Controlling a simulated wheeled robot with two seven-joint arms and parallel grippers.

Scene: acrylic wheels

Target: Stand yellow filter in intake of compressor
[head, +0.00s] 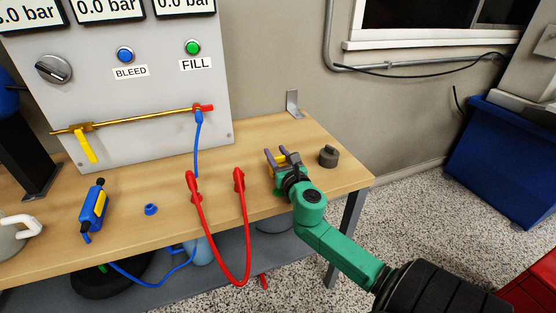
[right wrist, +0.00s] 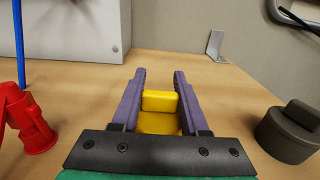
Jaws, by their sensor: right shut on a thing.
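My right gripper (head: 281,155) reaches over the right part of the wooden bench, just left of a dark grey round piece. In the right wrist view its purple fingers (right wrist: 160,75) are shut on a yellow block-like piece, the yellow filter (right wrist: 160,101). Its lower part runs down behind the black gripper plate. Only a little yellow of the filter (head: 281,160) shows between the fingers in the head view. I cannot tell which thing is the compressor, and no intake can be made out. My left gripper is not in view.
The dark grey round piece (head: 328,156) stands close on the right. Red clips with a looped cable (head: 240,180) are close on the left. A blue-yellow tool (head: 93,207) and a small blue ring (head: 151,209) lie further left. A grey gauge panel (head: 140,80) stands behind.

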